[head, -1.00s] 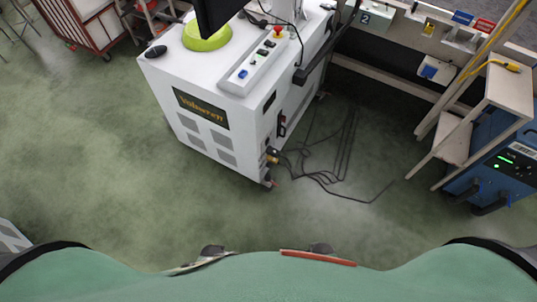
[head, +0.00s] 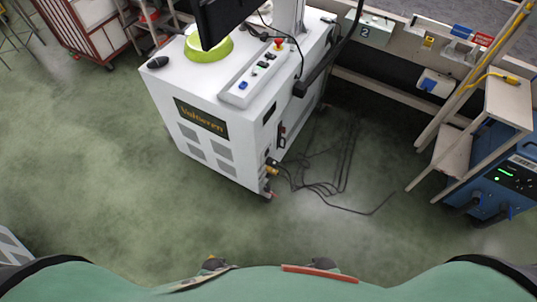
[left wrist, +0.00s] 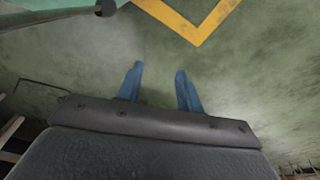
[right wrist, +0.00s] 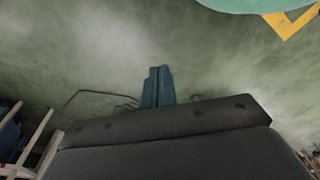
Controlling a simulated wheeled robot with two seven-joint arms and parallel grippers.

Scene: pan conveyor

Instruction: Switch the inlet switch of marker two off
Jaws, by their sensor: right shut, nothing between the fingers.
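A white cabinet machine (head: 222,165) with a dark gold-lettered nameplate (head: 201,118) stands ahead of me in the head view. A grey plate marked "2" (head: 364,31) is on the rail behind it, to its right. The cabinet's right side has a small dark switch-like fitting (head: 281,134) with some red; its position is too small to read. Cables plug in low near the front corner. My left gripper (left wrist: 158,82) is open and empty over bare floor in the left wrist view. My right gripper (right wrist: 158,72) is shut and empty in the right wrist view.
Black cables (head: 330,187) lie on the floor right of the cabinet. A wooden stand (head: 508,103) and a blue unit (head: 497,180) are at the right. A control strip (head: 256,75) and a monitor (head: 219,20) are on the cabinet top. Green floor in front is clear.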

